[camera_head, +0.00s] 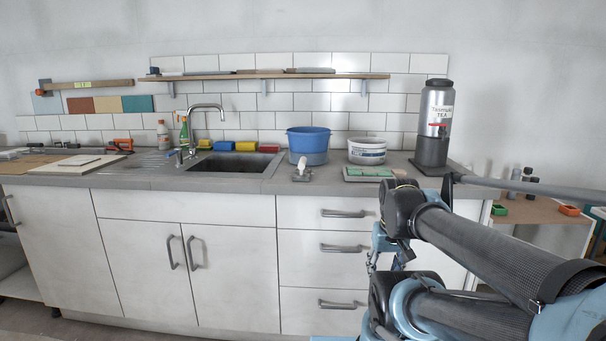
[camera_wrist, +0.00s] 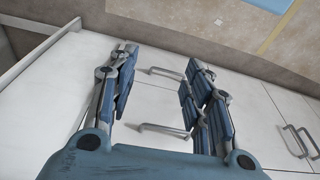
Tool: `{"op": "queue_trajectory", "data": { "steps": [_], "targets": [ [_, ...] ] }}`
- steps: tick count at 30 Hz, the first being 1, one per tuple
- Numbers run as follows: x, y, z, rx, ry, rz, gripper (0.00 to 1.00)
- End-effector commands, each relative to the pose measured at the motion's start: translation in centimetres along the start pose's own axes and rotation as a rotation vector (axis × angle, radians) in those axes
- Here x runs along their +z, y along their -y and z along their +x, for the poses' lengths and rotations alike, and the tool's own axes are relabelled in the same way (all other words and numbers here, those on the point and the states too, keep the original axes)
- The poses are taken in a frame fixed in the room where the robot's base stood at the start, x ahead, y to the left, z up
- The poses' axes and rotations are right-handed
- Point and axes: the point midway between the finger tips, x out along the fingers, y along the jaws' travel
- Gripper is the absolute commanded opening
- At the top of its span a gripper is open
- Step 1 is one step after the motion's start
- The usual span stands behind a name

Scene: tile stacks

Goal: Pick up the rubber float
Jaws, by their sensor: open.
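No tool shows clearly enough for me to name it the rubber float with certainty. A small grey tool with a pale upright handle (camera_head: 302,170) stands on the counter in front of the blue bucket and may be it. My gripper (camera_wrist: 160,88) is open and empty in the wrist view, with its two fingers well apart. It faces the white drawer fronts and their grey handles, below the counter top. In the head view my arm comes in from the right and hides most of the gripper. The small grey tool cannot be made out in the wrist view.
A blue bucket (camera_head: 308,146), a white tub (camera_head: 367,151) and a tray with green pieces (camera_head: 369,174) stand on the counter (camera_head: 230,184). A tall dispenser (camera_head: 434,125) stands at its right end. The sink (camera_head: 232,163) and tap are left of the bucket.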

Motion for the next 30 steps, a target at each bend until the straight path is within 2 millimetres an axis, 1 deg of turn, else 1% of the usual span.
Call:
{"op": "queue_trajectory", "data": {
  "steps": [2, 5, 8, 9, 11, 12, 14, 15, 20, 21, 23, 24, 27, 30],
  "targets": [
    [-1.1, 0.2, -1.1, -0.003, -0.007, 0.0, 0.46],
    [-4.1, 0.6, -3.5, -0.009, -0.022, 0.004, 0.46],
    [-8.0, 1.6, -6.7, -0.02, -0.043, 0.012, 0.46],
    [-9.7, 2.1, -8.1, -0.025, -0.053, 0.016, 0.46],
    [-12.2, 3.0, -10.1, -0.033, -0.066, 0.022, 0.46],
    [-13.9, 3.6, -11.3, -0.039, -0.076, 0.027, 0.46],
    [-16.4, 4.6, -13.2, -0.048, -0.088, 0.033, 0.46],
    [-18.1, 5.3, -14.4, -0.055, -0.097, 0.037, 0.46],
    [-24.7, 8.7, -18.9, -0.084, -0.13, 0.056, 0.46],
    [-26.3, 9.6, -19.9, -0.092, -0.138, 0.06, 0.46],
    [-28.6, 11.1, -21.4, -0.105, -0.148, 0.067, 0.46],
    [-30.2, 12.1, -22.4, -0.113, -0.156, 0.073, 0.46],
    [-33.5, 14.7, -24.5, -0.134, -0.171, 0.083, 0.46],
    [-36.2, 16.9, -26.1, -0.152, -0.184, 0.094, 0.46]
  ]
}}
